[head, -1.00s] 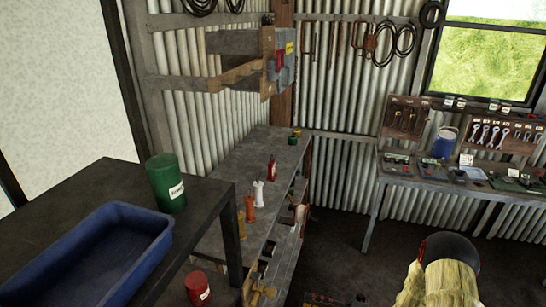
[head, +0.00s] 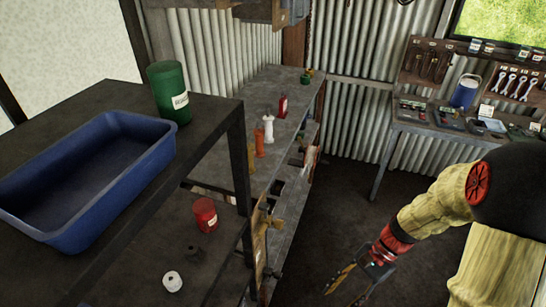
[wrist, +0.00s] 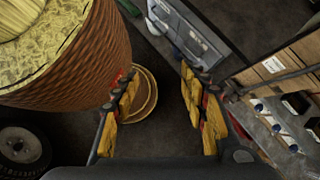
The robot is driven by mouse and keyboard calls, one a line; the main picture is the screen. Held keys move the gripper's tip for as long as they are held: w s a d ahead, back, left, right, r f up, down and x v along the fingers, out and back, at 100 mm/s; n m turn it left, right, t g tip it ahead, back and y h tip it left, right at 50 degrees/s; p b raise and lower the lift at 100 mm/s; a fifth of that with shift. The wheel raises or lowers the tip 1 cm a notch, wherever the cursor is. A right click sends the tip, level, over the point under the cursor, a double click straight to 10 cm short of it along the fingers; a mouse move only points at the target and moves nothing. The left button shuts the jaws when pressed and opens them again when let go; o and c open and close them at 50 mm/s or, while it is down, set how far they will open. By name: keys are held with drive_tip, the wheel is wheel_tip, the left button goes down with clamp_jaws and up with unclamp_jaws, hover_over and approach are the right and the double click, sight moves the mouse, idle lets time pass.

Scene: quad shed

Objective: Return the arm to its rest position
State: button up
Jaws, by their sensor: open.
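My gripper (head: 345,286) hangs at the lower right of the head view, past the end of my yellow arm, over the dark floor. Its jaws are open and empty. In the wrist view the two yellow-padded fingers (wrist: 160,92) stand well apart, with dark floor and a round tan disc seen between and below them. The disc is partly hidden by the left finger. My arm is bent, with its black joint at the right edge of the head view.
A dark table (head: 210,110) at left bears a blue tray (head: 120,125) and a green can (head: 168,92). A red can (head: 205,215) and white roll (head: 172,281) sit on a lower surface. A grey bench (head: 270,90) and tool bench (head: 440,124) stand behind. Floor between is clear.

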drive_tip(key=s+r+n+t+h+b, duration=0.4)
drive_tip(key=n+t+b, duration=0.5)
drive_tip(key=b, duration=0.8)
drive_tip(key=shift+r+n+h+b, duration=0.4)
drive_tip(key=shift+r+n+h, duration=0.75)
drive_tip(key=shift+n+h, duration=0.2)
drive_tip(key=shift+d, duration=0.1)
